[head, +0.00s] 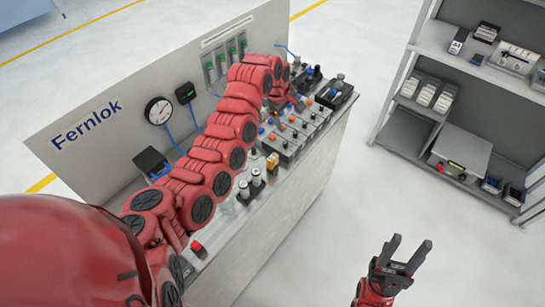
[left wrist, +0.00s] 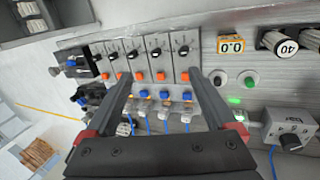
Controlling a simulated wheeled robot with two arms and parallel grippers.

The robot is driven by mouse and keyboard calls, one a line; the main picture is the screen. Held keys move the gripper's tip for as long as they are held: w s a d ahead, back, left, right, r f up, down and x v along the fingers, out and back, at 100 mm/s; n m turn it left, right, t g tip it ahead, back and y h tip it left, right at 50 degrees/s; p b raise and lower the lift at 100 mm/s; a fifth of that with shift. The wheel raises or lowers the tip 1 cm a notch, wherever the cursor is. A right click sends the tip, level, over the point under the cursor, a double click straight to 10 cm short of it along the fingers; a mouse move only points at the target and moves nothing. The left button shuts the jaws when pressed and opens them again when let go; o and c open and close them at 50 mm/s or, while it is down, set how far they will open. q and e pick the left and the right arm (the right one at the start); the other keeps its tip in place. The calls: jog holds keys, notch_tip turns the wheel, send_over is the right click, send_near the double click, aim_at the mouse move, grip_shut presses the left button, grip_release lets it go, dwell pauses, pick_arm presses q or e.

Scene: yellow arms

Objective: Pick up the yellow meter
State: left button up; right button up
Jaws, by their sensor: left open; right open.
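The yellow meter (left wrist: 238,46) shows in the left wrist view at the upper right, with a 0.0 display, on the grey bench panel. In the head view the yellow meter (head: 272,161) stands upright on the bench, beside my left arm. My left gripper (left wrist: 158,78) is open and empty, over the rows of switches, to the left of the meter and apart from it. In the head view my left gripper (head: 297,103) is at the bench's far end and partly hidden by its own arm. My right gripper (head: 408,258) is open and empty over the floor, right of the bench.
Two dark cylinders (head: 250,186) stand next to the meter. Orange and blue buttons (left wrist: 160,76) and black knobs lie below my left gripper. A back panel with a round gauge (head: 159,111) rises behind the bench. A shelf (head: 470,100) stands at right; the floor between is clear.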

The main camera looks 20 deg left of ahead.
pick_arm(q)
jog(key=s+a+r+n+g+y, duration=0.1)
jog(key=s+a+r+g+y, duration=0.15)
jog(key=s, duration=0.45)
jog(key=g+b, duration=0.1)
send_near(272, 157)
jog(key=shift+h, duration=0.45)
jog(key=f, duration=0.3)
jog(key=a+f, duration=0.1)
jog(key=f, duration=0.2)
jog(key=shift+w+a+f, duration=0.15)
jog(key=shift+f, duration=0.05)
jog(key=f+p, duration=0.3)
jog(key=shift+d+f, duration=0.2)
jog(key=shift+d, duration=0.1)
jog(key=shift+f, duration=1)
grip_shut()
